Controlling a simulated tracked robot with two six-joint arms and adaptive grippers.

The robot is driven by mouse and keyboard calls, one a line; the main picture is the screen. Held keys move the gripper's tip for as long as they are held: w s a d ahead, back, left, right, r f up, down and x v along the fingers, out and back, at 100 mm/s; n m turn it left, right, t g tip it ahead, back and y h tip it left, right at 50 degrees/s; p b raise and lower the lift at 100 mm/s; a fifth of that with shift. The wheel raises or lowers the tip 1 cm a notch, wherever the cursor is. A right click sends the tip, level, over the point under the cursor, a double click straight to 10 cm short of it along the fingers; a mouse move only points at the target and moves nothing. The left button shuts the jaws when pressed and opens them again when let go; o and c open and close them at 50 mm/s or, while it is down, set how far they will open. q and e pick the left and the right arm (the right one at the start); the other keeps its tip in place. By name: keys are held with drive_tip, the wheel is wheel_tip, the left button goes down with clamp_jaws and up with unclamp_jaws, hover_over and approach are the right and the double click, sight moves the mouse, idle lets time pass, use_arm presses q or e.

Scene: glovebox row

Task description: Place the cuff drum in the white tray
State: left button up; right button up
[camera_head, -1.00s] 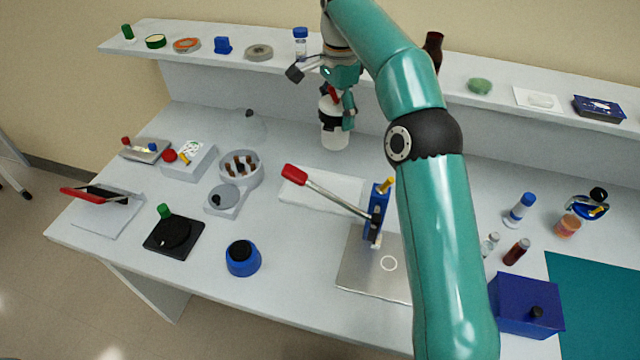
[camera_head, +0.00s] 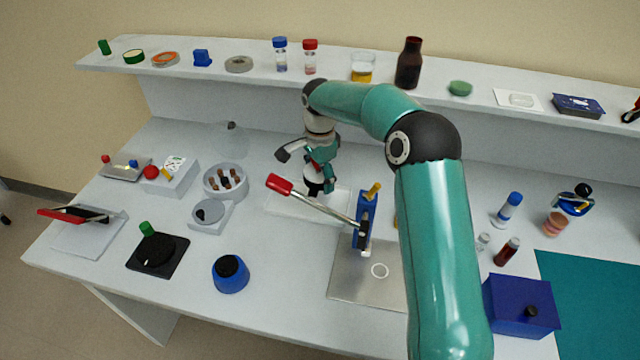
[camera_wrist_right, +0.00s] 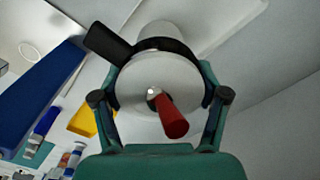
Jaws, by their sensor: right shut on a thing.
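The cuff drum (camera_wrist_right: 155,75) is a pale cylinder with a black band and side tab and a red knob in the right wrist view. My right gripper (camera_head: 317,183) is shut on it, with a finger on each side. My left gripper is not in view.
A blue press with a red-handled lever (camera_head: 279,184) stands in front, its lever crossing before the tray; its metal plate (camera_head: 350,284) lies beside. A grey round holder (camera_head: 225,181) stands left. Bottles and jars line the back shelf (camera_head: 430,90).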

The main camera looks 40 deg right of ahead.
wheel_tip(320, 180, down, 3)
drive_tip(key=shift+f, duration=0.1)
drive_tip(key=shift+f, duration=0.15)
drive_tip(key=o, duration=1.2)
drive_tip(key=shift+o, duration=0.2)
